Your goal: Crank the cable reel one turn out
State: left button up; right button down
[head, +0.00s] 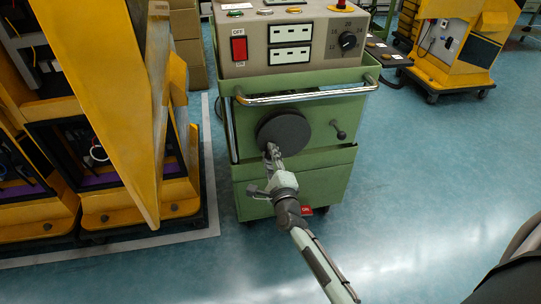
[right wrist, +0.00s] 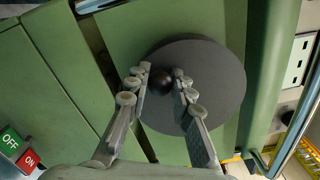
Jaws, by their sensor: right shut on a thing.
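The cable reel shows as a dark grey round disc (head: 285,127) on the front of the green cabinet (head: 310,185). It also fills the middle of the right wrist view (right wrist: 215,85). A dark ball-shaped crank knob (right wrist: 160,82) stands out near the disc's edge. My right gripper (head: 270,152) reaches up to the lower left part of the disc. In the right wrist view its two fingertips (right wrist: 160,80) are closed on the knob from both sides. The gripper hides the knob in the head view. My left gripper is in neither view.
A metal rail (head: 305,96) runs above the disc. A small dark lever knob (head: 340,134) sticks out right of it. A control panel with a red switch (head: 239,49) and a dial (head: 347,41) is on top. Yellow racks (head: 105,80) stand close on the left. Floor at right is clear.

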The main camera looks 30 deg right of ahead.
jog(key=shift+f, duration=0.1)
jog(key=c, duration=1.3)
grip_release()
jog(key=v, duration=1.2)
